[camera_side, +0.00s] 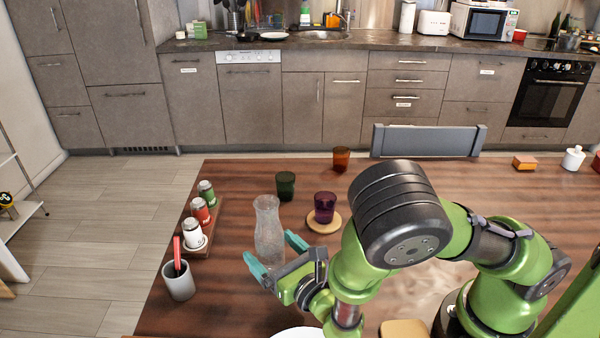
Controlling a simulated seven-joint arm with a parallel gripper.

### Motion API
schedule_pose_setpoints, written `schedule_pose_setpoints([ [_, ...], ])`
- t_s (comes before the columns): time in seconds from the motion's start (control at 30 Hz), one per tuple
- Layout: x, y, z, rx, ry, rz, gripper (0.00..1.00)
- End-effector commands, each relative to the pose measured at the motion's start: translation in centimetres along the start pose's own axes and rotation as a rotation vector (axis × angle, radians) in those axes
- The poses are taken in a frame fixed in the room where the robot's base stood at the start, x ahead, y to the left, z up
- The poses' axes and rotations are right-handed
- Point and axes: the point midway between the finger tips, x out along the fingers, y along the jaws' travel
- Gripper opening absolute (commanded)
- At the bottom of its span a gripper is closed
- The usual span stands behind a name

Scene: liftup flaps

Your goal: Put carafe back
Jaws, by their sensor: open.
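The clear glass carafe (267,228) stands upright on the wooden table, left of centre. My gripper (270,254) has teal fingertips and is open. One finger is left of the carafe's lower part, the other to its right. The gripper's body is on the near side of the carafe and hides part of its base. I cannot tell whether the fingers touch the glass.
A green cup (285,186), a purple cup (325,206) on a round coaster (313,224) and an orange cup (341,159) stand nearby. Several shakers (201,212) sit left on a wooden tray. A grey cup (179,284) is at front left. A chair (428,141) stands behind the table.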

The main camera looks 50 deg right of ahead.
Motion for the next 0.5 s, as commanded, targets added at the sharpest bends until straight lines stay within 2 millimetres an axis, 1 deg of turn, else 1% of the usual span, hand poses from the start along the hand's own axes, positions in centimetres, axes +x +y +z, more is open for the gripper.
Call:
schedule_pose_setpoints([
  [0.03, 0.0, 0.0, 1.0, 0.004, -0.001, 0.000, 0.92],
  [0.2, 0.0, 0.1, 3.1, 0.003, 0.001, 0.001, 0.92],
  [0.33, 0.0, 0.1, 4.0, 0.000, 0.001, 0.001, 0.92],
  [0.5, 0.0, 0.0, 4.4, -0.001, 0.001, 0.001, 0.92],
])
